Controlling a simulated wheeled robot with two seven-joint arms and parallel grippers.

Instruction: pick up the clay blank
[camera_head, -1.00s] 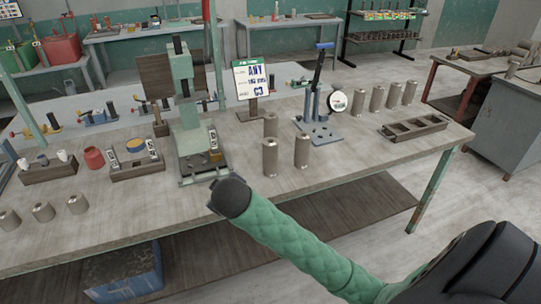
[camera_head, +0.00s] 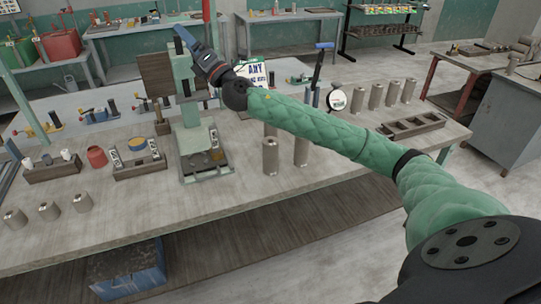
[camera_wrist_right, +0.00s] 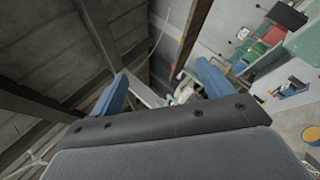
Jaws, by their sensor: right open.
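No piece is plainly marked as the clay blank. Several grey-brown cylinders stand upright on the workbench (camera_head: 225,215): a front-left group (camera_head: 48,211), a middle group (camera_head: 270,156) partly hidden by my right arm, and a back-right row (camera_head: 376,97). I cannot tell which is the blank. My right gripper (camera_head: 184,38) is raised above the bench near the top of the green press, pointing up and left. Its blue fingers are apart with nothing between them in the right wrist view (camera_wrist_right: 160,88). My left gripper is out of view.
The green press (camera_head: 190,130) stands mid-bench, with the sign (camera_head: 252,74) to its right. A blue-handled lever tool (camera_head: 318,80) stands behind my arm. A slotted wooden tray (camera_head: 412,127) is at right. The front middle of the bench is clear.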

